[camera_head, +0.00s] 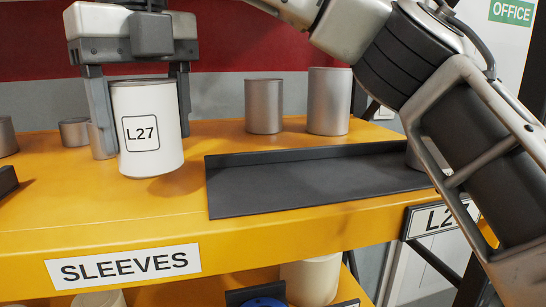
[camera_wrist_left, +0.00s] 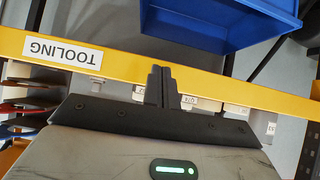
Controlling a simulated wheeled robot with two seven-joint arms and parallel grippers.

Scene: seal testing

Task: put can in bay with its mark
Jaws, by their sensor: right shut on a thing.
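A white can (camera_head: 150,135) with a boxed "L27" mark facing me is in the head view at left. My right gripper (camera_head: 140,95) is shut on it, one finger on each side, and holds it upright. It is just above or on the yellow shelf; I cannot tell which. A sign (camera_head: 428,221) at the shelf's front right begins "L2"; my arm hides the rest. My left gripper (camera_wrist_left: 163,86) is shut and empty in the left wrist view.
Two grey cans (camera_head: 264,106) (camera_head: 328,101) stand behind the bay. More grey cans (camera_head: 74,132) stand at the left. A "SLEEVES" label (camera_head: 124,267) is on the yellow shelf edge. The left wrist view shows a blue bin (camera_wrist_left: 225,22) and a "TOOLING" label (camera_wrist_left: 62,51).

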